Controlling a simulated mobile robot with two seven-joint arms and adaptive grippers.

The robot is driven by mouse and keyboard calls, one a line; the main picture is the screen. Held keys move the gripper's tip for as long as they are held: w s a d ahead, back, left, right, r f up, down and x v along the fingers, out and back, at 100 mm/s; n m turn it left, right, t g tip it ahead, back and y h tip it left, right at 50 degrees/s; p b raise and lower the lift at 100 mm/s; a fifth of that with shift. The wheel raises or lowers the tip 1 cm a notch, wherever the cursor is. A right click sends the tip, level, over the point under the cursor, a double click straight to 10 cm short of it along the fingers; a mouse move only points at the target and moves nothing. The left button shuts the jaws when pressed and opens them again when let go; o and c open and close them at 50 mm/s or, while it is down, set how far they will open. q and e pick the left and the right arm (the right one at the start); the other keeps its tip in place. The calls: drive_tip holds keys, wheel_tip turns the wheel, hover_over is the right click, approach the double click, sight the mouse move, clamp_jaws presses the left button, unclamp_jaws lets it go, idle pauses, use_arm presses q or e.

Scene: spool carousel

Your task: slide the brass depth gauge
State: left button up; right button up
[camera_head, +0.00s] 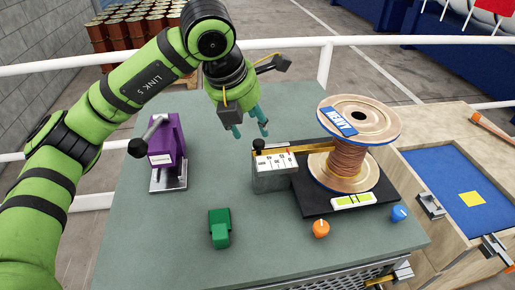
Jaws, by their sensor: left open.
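The brass depth gauge is a thin brass bar (312,150) with a black knob (258,145) at its left end. It lies along the top of a grey block with a white scale (275,172), and its right end reaches the spool. My left gripper (251,131) is open and empty. In the picture its fingertips are just above and left of the black knob, apart from it. Their height over the table is hard to tell. My right gripper is not in view.
A purple lever unit (165,150) is at left, a green block (219,228) in front. Orange (321,228) and blue (399,213) knobs sit at front right. The table's middle is clear.

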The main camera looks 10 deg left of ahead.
sight(258, 142)
use_arm(q)
drive_tip(key=p+x, duration=0.3)
drive_tip(key=x, duration=0.3)
drive_tip(key=shift+w+f, duration=0.25)
drive_tip(key=shift+w, duration=0.05)
drive_tip(key=shift+w+f, duration=0.1)
drive_tip(key=shift+f, duration=0.3)
clamp_jaws()
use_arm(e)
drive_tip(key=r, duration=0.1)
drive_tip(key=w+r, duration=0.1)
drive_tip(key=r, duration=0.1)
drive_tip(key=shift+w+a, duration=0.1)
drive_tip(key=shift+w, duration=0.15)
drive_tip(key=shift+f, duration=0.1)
